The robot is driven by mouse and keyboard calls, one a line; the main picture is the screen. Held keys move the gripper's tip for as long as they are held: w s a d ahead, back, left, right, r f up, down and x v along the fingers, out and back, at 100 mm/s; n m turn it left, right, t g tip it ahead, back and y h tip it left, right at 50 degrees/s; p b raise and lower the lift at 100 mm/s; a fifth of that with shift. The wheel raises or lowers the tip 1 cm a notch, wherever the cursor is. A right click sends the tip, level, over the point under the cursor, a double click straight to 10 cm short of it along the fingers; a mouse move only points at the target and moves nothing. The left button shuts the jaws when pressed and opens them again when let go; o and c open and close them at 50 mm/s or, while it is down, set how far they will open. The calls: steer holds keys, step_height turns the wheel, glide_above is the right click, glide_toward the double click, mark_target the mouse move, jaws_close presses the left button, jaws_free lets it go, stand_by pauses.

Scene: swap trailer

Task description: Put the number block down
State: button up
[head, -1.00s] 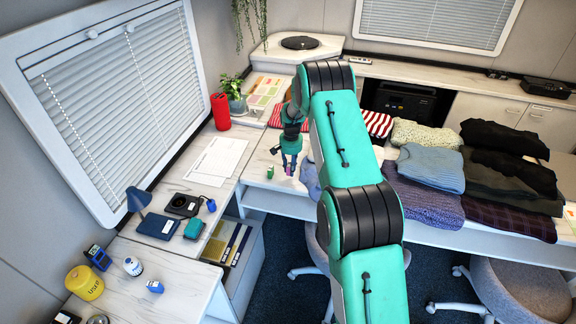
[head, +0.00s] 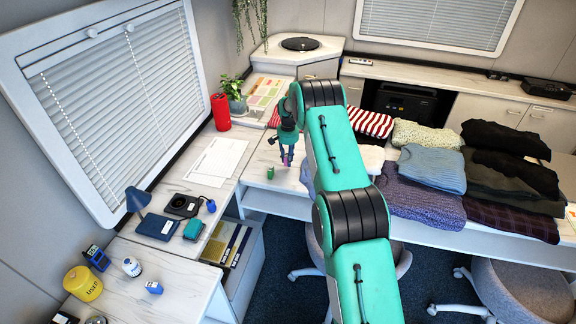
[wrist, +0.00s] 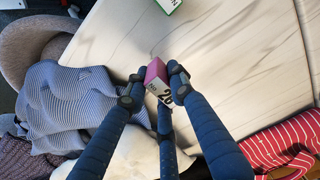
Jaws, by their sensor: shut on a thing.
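The number block (wrist: 157,79) has a pink face and a white side with black digits that look like "20". In the wrist view it sits between the tips of my gripper (wrist: 154,88), which is shut on it. In the head view my gripper (head: 287,150) points down over the pale marbled worktop (head: 257,168), with the pink of the block (head: 286,160) low between its fingers. I cannot tell whether the block touches the worktop. Part of the block is hidden by the fingers.
A small green block (head: 270,173) stands on the worktop close to my gripper, and it also shows in the wrist view (wrist: 170,4). Folded clothes (head: 430,160) and a striped red cloth (wrist: 285,145) lie nearby.

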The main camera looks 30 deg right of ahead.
steer(key=shift+f+b, duration=0.35)
steer(key=shift+f, duration=1.45)
steer(key=shift+f, duration=0.1)
steer(key=o, duration=1)
step_height(320, 180, up, 12)
steer(key=shift+r+p, duration=0.1)
steer(key=shift+p, duration=0.85)
steer(key=shift+r, duration=0.1)
